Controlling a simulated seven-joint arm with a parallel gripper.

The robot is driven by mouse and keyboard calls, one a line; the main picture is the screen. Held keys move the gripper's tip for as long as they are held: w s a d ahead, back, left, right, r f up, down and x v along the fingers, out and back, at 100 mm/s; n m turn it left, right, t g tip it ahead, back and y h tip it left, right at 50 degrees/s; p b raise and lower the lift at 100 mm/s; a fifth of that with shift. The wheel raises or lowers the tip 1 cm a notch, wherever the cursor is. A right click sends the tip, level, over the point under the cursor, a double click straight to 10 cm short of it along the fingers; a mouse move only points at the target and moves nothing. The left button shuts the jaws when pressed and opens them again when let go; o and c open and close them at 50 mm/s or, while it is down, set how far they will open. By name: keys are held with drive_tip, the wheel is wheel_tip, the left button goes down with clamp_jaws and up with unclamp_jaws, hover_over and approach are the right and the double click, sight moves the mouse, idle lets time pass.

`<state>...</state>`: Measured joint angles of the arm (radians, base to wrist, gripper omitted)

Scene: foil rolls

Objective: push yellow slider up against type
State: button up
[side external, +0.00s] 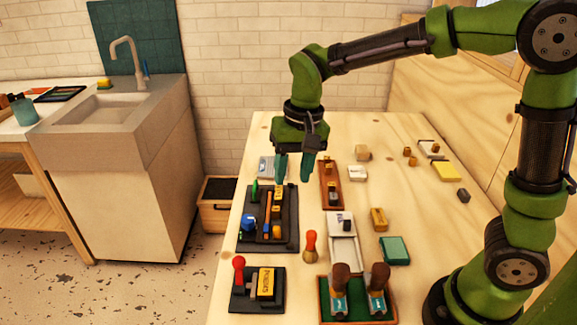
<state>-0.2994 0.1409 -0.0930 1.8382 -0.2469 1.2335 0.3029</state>
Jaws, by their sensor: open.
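My gripper (294,168) points down with its teal fingers apart and nothing visible between them. It hangs above the far end of a black tray (292,230). The tray holds a long orange-yellow bar (267,216), which may be the yellow slider. Beside the bar's right side are several small yellow-and-dark blocks (277,212), possibly the type. A blue knobbed piece (249,223) and a green upright piece (255,190) are on the tray's left side. The parts are too small to tell whether the bar touches the blocks.
A narrow brown tray (324,181) with small blocks stands right of my gripper. In front are a red-knobbed tool (311,245), a black base with a yellow lettered block (266,283), and a green-lined tray with two brown-handled stamps (340,285).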

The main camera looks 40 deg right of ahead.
sight(277, 227)
drive_tip(key=w+f+m, duration=0.1)
drive_tip(key=f, duration=0.4)
drive_tip(key=w+f+m, duration=0.1)
drive_tip(key=f, duration=0.5)
drive_tip(key=w+a+f+m+g+h, duration=0.1)
drive_tip(key=w+f, duration=0.1)
drive_tip(key=f, duration=0.4)
drive_tip(key=shift+m, duration=0.3)
drive_tip(key=shift+r, duration=0.1)
clamp_jaws()
